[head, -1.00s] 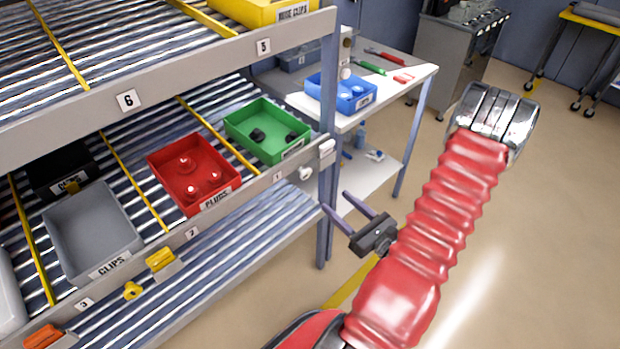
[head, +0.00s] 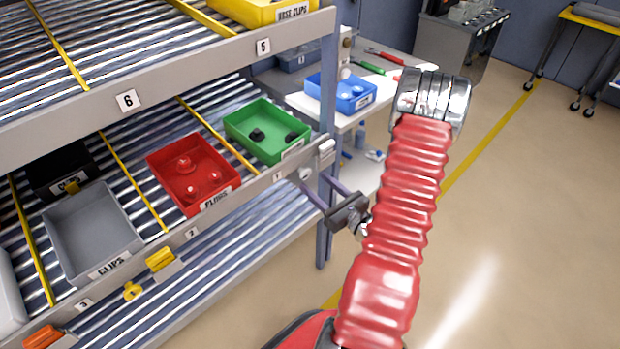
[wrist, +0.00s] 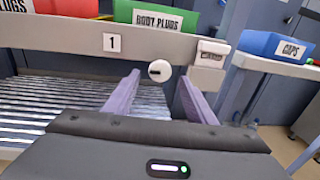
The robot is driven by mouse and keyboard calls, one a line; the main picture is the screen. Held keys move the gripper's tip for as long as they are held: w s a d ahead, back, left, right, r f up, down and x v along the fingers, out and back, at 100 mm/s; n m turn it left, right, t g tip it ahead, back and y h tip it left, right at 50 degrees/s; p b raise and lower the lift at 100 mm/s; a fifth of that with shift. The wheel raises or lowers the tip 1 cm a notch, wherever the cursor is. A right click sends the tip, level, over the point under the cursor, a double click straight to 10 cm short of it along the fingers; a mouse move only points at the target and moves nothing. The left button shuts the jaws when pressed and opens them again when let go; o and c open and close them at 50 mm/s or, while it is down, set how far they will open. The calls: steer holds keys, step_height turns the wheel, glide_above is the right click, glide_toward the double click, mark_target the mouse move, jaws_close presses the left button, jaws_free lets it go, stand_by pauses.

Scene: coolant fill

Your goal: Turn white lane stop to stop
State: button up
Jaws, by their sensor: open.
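The white lane stop has a round knob (wrist: 160,71) with a short dark slot lying about level, on the front rail at lane 1. Its white block (wrist: 210,53) with a small unreadable label sits up and right of the knob. In the head view the knob (head: 306,175) is partly hidden by a finger, and the block (head: 326,147) is clear. My gripper (head: 316,183) is open and empty, its fingers pointing at the rail. In the wrist view the knob appears between the fingertips (wrist: 158,78); I cannot tell whether they reach around it.
Above the rail sit a green bin (head: 262,147) and a red bin (head: 178,160). A yellow lane stop (head: 160,259) is at the left. A rack post (head: 325,225) stands close to my gripper. A side table with a blue bin (head: 318,90) is behind; open floor lies right.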

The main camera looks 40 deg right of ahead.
mark_target(307, 175)
steer(key=shift+w+d, duration=0.1)
steer(key=shift+w, duration=1.8)
steer(key=shift+c, duration=0.4)
jaws_close()
